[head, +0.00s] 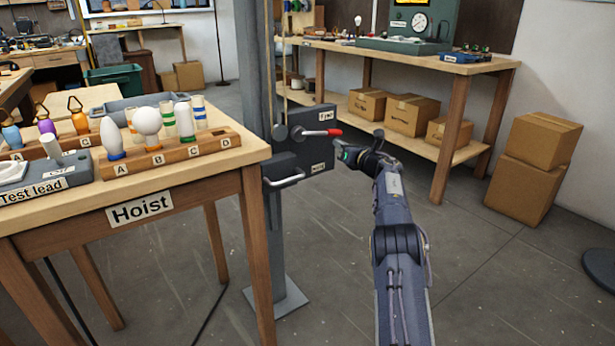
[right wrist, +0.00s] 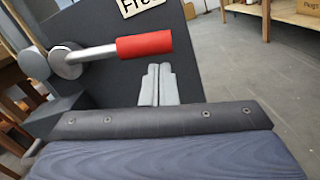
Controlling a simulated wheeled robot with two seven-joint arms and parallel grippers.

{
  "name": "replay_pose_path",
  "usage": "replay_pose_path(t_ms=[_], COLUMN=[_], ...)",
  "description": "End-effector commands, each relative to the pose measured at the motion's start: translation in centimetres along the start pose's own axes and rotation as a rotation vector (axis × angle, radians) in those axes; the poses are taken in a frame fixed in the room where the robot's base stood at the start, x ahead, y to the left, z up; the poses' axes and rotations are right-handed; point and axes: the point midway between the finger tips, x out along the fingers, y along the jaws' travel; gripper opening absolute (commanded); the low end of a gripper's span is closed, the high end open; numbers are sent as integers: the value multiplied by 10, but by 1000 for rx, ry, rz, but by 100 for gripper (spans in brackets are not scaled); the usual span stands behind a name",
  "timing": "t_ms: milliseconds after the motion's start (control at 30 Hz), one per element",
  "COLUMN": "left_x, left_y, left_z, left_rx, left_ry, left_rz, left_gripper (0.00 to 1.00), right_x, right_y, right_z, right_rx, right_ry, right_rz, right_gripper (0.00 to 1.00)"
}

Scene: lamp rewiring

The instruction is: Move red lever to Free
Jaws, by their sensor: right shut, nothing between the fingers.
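The red lever (head: 320,132) sticks out to the right, nearly level, from a dark box (head: 305,152) on a grey post. In the right wrist view its red grip (right wrist: 145,44) sits at the end of a metal rod on a round pivot. A label reading "Free" (right wrist: 138,5) is above the grip, partly cut off. A lower label (head: 318,168) on the box is too small to read. My right gripper (head: 345,154) is shut and empty, just below and right of the grip. Its fingertips (right wrist: 158,72) appear just under the grip; contact cannot be told. My left gripper is not in view.
A metal handle (head: 284,180) juts out below the lever. The Hoist table (head: 200,172) with bulbs stands left of the post. A workbench (head: 455,68) with cardboard boxes (head: 411,115) is behind.

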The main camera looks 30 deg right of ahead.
Motion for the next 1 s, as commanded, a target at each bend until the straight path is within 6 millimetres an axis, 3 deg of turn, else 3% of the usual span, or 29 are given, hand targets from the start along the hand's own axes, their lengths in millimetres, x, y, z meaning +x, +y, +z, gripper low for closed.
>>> replay_pose_path(t_ms=[300, 1000], left_x=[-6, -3], left_y=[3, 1], left_z=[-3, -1], left_rx=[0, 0], left_ry=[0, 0], left_rz=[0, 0], left_gripper=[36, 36], right_x=[1, 0], right_y=[3, 4], right_z=[10, 8], right_rx=[5, 6], right_ry=[-1, -1], right_rz=[0, 1], right_gripper=[0, 0])
